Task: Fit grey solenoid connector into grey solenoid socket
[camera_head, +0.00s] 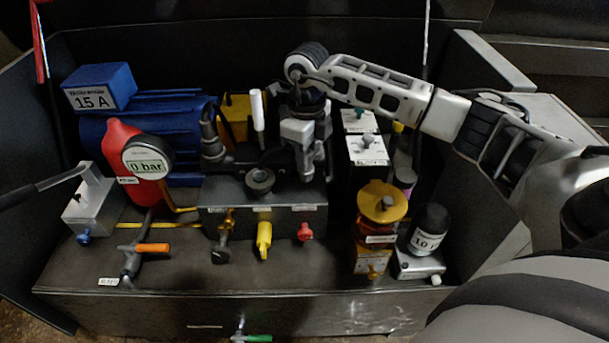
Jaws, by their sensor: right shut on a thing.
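My right gripper (308,158) reaches in from the right and points down over the rear of the dark valve block (262,193). It is shut on a small grey part that I take to be the grey solenoid connector (297,132); the fingers cover much of it. The grey solenoid socket cannot be made out; the gripper and held part hide that area of the block. I cannot tell whether the connector touches the block. My left gripper is not in view.
A white-topped lever (257,110) stands just left of the gripper. A blue motor (140,122) and red gauge body (122,143) are at left. White-topped boxes (367,150), an amber cup (382,203) and a black canister (430,226) stand at right.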

